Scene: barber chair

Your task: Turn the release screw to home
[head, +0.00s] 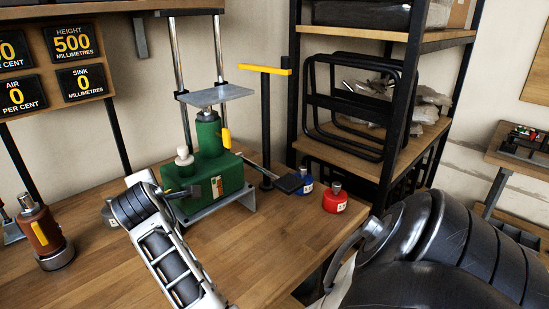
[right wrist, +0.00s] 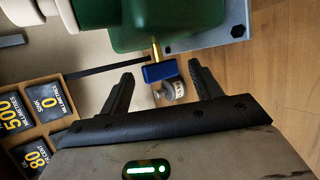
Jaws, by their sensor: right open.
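The release screw (right wrist: 160,72) has a brass stem and a blue head. It sticks out of the green pump body (right wrist: 165,22) in the right wrist view. My right gripper (right wrist: 161,75) is open, with one finger on either side of the blue head and visible gaps between. In the head view the green pump (head: 218,180) stands on a grey base plate on the bench. My right gripper (head: 180,195) is at its left front, mostly hidden by my wrist, and the screw is hidden there. My left gripper is not in view.
The display board (head: 73,60) reads height 500, sink 0 and air 0. A brown cylinder (head: 40,230) stands at left. A red can (head: 335,200) and a blue can (head: 304,182) stand right of the pump. The front of the wooden bench (head: 105,275) is clear.

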